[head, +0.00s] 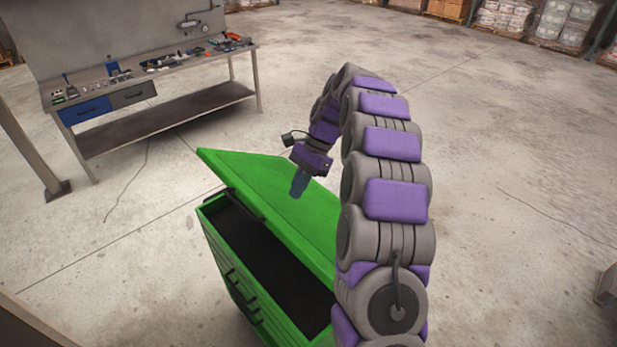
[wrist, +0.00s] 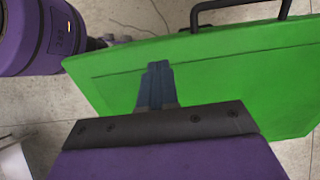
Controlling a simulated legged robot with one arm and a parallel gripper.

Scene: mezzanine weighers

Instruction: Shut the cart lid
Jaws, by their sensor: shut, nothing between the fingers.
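The green cart (head: 228,272) stands in front of me with its lid (head: 265,205) partly open, tilted up over the dark, empty-looking inside. A dark handle bar runs along the lid's near-left edge. My gripper (head: 299,186) is shut and empty, pointing down at the lid's upper face. In the wrist view the blue-grey fingers (wrist: 157,75) lie over the green lid (wrist: 220,75), and the dark handle (wrist: 240,8) shows at the top edge. I cannot tell whether the fingertips touch the lid. My arm hides the right part of the cart.
A workbench (head: 165,115) with tools and a blue drawer stands at the back left. A post (head: 30,150) stands at the left edge. Loaded pallets (head: 500,18) line the far right. The concrete floor between is mostly clear.

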